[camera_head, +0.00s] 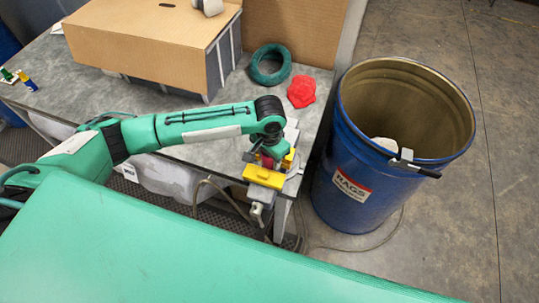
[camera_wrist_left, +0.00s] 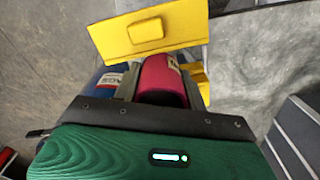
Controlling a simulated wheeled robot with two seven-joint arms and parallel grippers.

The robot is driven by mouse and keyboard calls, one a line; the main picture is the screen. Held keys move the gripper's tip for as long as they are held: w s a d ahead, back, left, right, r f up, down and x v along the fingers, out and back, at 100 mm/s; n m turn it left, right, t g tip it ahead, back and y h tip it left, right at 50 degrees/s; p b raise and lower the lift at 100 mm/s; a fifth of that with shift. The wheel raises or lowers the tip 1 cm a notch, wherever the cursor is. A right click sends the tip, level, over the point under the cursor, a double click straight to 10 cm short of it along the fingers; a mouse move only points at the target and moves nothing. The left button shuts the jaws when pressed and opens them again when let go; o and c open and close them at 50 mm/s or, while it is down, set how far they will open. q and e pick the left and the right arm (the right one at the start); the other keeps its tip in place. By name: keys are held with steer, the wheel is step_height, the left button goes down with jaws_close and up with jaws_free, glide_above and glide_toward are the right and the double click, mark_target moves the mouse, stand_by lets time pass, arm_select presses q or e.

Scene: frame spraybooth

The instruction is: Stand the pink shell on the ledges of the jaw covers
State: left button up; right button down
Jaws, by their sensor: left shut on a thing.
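The pink shell (camera_wrist_left: 162,80) is between the fingers of my left gripper in the wrist view. In the head view only a small part of the shell (camera_head: 267,161) shows under the gripper. My left gripper (camera_head: 268,154) is shut on it, over the vise at the table's right corner. Two yellow jaw covers sit on the vise: the near one (camera_head: 263,177) and the far one (camera_head: 289,157), partly hidden. The near cover (camera_wrist_left: 146,34) also shows in the wrist view. The shell looks to be between the covers; contact with their ledges is hidden. My right gripper is not in view.
A blue rags drum (camera_head: 345,195) stands right of the table, with a black-handled item (camera_head: 408,163) at its rim. A red crumpled cloth (camera_head: 301,91), a green ring (camera_head: 270,66) and a cardboard box (camera_head: 150,45) are on the table behind the vise.

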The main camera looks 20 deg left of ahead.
arm_select(q)
steer(key=shift+f, duration=0.4)
steer(key=o, duration=1.1)
steer(key=shift+w+r, duration=0.1)
steer(key=shift+r, duration=0.05)
step_height(320, 180, up, 14)
steer(key=b, duration=0.4)
steer(key=shift+f+b, duration=0.25)
steer(key=shift+b, duration=0.05)
